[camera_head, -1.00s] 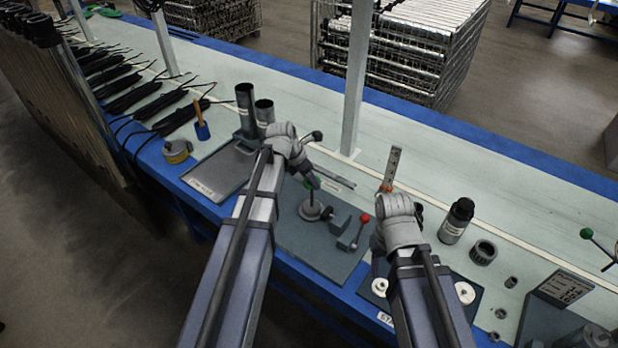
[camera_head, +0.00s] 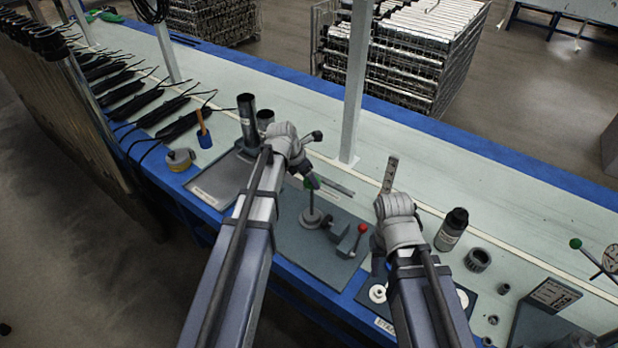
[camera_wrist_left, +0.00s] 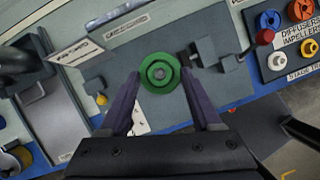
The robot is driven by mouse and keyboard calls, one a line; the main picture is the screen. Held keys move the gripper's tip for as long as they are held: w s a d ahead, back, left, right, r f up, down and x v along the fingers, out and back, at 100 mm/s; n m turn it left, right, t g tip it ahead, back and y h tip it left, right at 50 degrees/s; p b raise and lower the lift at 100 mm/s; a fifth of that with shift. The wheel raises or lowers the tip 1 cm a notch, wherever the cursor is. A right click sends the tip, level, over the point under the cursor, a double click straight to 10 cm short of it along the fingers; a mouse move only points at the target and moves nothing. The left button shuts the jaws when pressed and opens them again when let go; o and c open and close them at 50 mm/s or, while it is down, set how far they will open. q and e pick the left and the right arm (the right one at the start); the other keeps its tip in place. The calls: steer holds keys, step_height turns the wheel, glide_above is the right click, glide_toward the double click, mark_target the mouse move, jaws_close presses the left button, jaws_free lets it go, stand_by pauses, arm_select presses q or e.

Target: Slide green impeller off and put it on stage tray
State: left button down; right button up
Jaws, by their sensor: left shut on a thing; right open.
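The green impeller (camera_wrist_left: 158,73) is a round green disc with a centre hub. My left gripper (camera_wrist_left: 158,84) is shut on its sides. In the head view the impeller (camera_head: 307,183) shows as a small green patch at the top of the upright shaft (camera_head: 312,203) of the grey fixture. I cannot tell whether the shaft is still inside it. The stage tray (camera_head: 368,303) is a dark plate at the front right of the fixture, partly hidden by my right arm. My right gripper (camera_head: 379,266) is open above the tray's back edge.
A clamp with a red-knobbed lever (camera_head: 361,229) stands between the shaft and the stage tray. Orange (camera_wrist_left: 298,10), blue (camera_wrist_left: 269,20) and white (camera_wrist_left: 276,62) parts lie on the tray. A grey tray (camera_head: 222,182) lies at the left.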

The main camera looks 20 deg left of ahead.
arm_select(q)
steer(key=shift+r+p, duration=1.05)
steer(key=shift+r, duration=0.2)
steer(key=shift+f, duration=0.1)
